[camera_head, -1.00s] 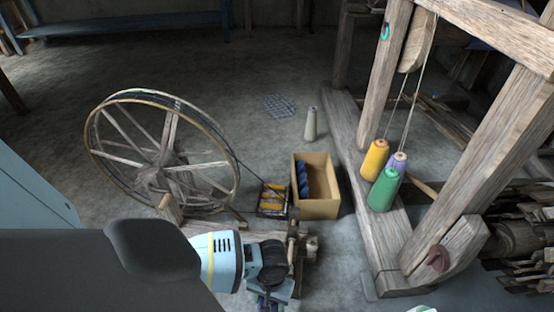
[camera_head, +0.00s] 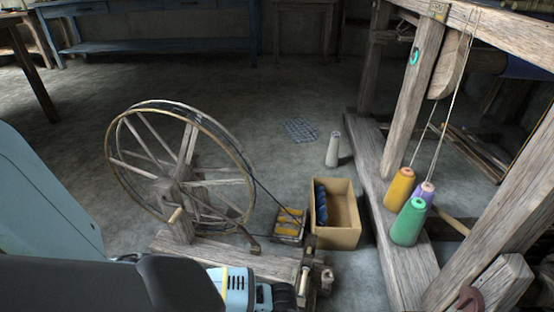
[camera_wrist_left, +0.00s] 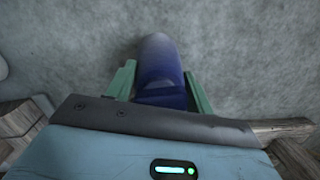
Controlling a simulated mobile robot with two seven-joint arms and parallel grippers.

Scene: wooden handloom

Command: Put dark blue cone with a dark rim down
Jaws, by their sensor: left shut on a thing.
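The dark blue cone (camera_wrist_left: 158,62) is in the left wrist view, between the two green fingers of my left gripper (camera_wrist_left: 159,74). My left gripper is shut on it. Bare grey floor shows beyond the cone. Its lower part is hidden by the gripper body, and I cannot tell whether it touches anything below. In the head view only my left arm shows at the bottom left; its fingers and the cone are out of sight there. My right gripper is in neither view.
A spinning wheel (camera_head: 183,195) stands left of a cardboard box (camera_head: 336,238) holding something blue. A grey cone (camera_head: 333,149) stands behind the box. Yellow (camera_head: 399,189), purple (camera_head: 427,192) and green cones (camera_head: 408,222) stand on the loom's beam (camera_head: 395,255).

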